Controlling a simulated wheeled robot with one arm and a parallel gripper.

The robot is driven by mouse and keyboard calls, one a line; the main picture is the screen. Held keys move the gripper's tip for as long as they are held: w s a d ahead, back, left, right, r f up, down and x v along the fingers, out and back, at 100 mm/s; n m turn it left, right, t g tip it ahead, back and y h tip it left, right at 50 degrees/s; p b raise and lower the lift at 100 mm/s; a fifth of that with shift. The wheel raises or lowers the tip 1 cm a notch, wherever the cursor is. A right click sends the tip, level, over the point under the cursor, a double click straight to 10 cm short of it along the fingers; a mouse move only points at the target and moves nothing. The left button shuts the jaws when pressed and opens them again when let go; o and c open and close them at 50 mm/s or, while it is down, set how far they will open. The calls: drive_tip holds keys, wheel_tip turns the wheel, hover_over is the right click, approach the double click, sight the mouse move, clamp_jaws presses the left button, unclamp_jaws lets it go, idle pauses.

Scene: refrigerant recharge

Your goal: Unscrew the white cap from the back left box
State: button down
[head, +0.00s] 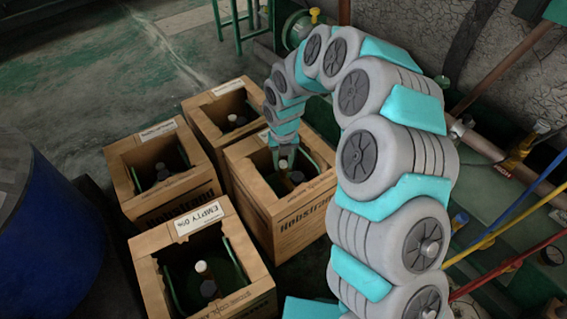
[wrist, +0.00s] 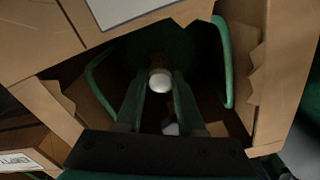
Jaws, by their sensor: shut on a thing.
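Four open cardboard boxes stand in a two-by-two group in the head view. My gripper (head: 284,155) reaches down into the right-hand box (head: 262,190), not the left-hand box (head: 128,165) or the rear box (head: 195,108). In the wrist view my gripper's fingers (wrist: 159,88) are shut on a white cap (wrist: 159,81) inside the box. The cap also shows small in the head view (head: 284,164). Whether the cap is still seated on the fitting under it is hidden.
The front box (head: 255,281), labelled EMPTY, holds another white cap (head: 201,267). Green handles (wrist: 226,65) flank the cap inside the gripped box. A blue drum (head: 45,235) stands at left; pipes and coloured valves line the right.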

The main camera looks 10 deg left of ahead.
sight(283, 163)
drive_tip(key=shift+r+p, duration=0.6)
drive_tip(key=shift+r, duration=0.95)
